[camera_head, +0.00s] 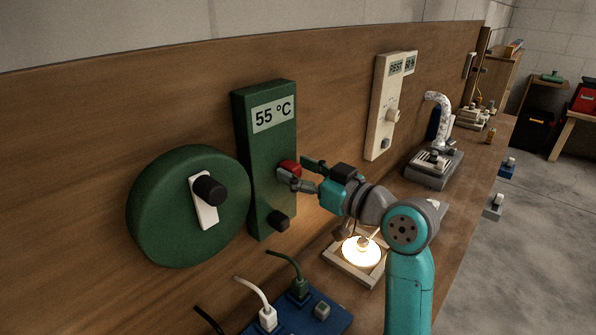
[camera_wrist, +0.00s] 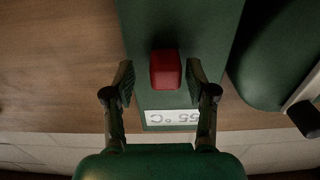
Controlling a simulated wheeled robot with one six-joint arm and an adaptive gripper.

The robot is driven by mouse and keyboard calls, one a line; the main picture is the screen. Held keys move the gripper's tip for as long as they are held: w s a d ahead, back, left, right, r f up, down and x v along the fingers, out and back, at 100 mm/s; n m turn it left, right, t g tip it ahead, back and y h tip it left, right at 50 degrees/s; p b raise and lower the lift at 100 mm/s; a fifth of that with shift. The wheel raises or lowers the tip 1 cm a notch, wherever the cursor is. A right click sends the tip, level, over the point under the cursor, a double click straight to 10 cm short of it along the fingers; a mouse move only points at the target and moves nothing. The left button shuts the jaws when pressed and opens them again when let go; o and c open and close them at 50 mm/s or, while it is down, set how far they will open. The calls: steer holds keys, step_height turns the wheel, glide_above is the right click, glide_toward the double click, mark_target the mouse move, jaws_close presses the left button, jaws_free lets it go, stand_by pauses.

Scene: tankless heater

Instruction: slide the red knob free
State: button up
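The red knob (camera_head: 289,167) sticks out from the front of a tall green heater panel (camera_head: 266,152), below its "55 °C" display (camera_head: 273,114). My gripper (camera_head: 297,172) is at the knob, coming from the right. In the wrist view the red knob (camera_wrist: 165,70) lies between my two open fingers (camera_wrist: 160,78). A gap shows on both sides, narrower on the right, so the fingers do not appear to touch it. The inverted display (camera_wrist: 172,117) shows just below the knob there. How deep the fingers reach along the knob is unclear.
A black knob (camera_head: 279,220) sits lower on the same panel. A round green unit with a black-tipped white lever (camera_head: 206,205) is to the left. A cream panel (camera_head: 389,107) hangs to the right. A lit lamp (camera_head: 361,250) and a blue plug strip (camera_head: 312,316) lie below.

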steer(key=shift+s, duration=0.1)
steer(key=v, duration=1.2)
step_height(320, 180, down, 15)
steer(key=s+d+m+t+h, duration=0.2)
steer(key=m+t+h, duration=0.1)
steer(key=m+h, duration=0.3)
steer(key=s+d+f+m+h, duration=0.1)
steer(key=s+f, duration=0.2)
steer(key=f, duration=0.1)
steer(key=s+d+f+m+h, duration=0.1)
steer(key=s+f+m, duration=0.1)
steer(key=s+f, duration=0.2)
steer(key=s+d+f+m+h, duration=0.1)
steer(key=s+f, duration=0.2)
steer(key=f, duration=0.2)
steer(key=shift+s+f+m+h, duration=0.1)
steer(key=shift+s+m+h, duration=0.2)
steer(key=shift+h, duration=0.1)
steer(key=s+d+f+h, duration=0.1)
steer(key=s, duration=1.3)
steer(key=s+f+n+g+h, duration=0.1)
steer(key=s+f+h, duration=0.1)
steer(key=s, duration=1.2)
steer(key=shift+s+d+f+n, duration=0.2)
steer(key=shift+d+n, duration=0.1)
steer(key=shift+d, duration=0.1)
